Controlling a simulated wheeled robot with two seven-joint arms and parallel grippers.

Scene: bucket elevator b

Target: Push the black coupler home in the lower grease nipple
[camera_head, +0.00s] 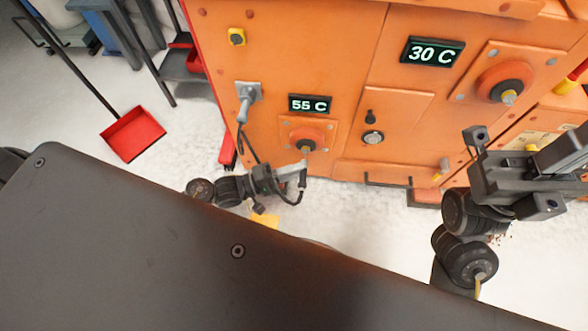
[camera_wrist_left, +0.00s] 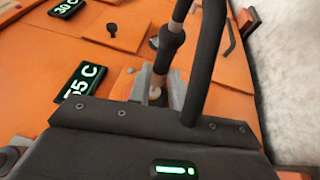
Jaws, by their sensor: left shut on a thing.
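My left gripper (camera_head: 303,171) is shut on the black coupler (camera_wrist_left: 166,52) at the end of a black hose (camera_wrist_left: 207,65). Its grey fingers stand on either side of the coupler in the left wrist view. The lower bearing (camera_head: 293,133), below the 55 C display, is just above the gripper in the head view. Its small lower grease nipple (camera_head: 307,149) is close to the fingertips. Whether the coupler touches or sits on the nipple cannot be told. My right gripper (camera_head: 513,172) is at the right, away from the coupler; its jaw opening is unclear.
The orange housing (camera_head: 330,60) fills the back. A grey holder (camera_head: 246,98) with the hose hanging from it is left of the 55 C display (camera_head: 311,104). The upper bearing (camera_head: 503,77) is at the right, beside the 30 C display (camera_head: 433,52). A red dustpan (camera_head: 133,134) lies left.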

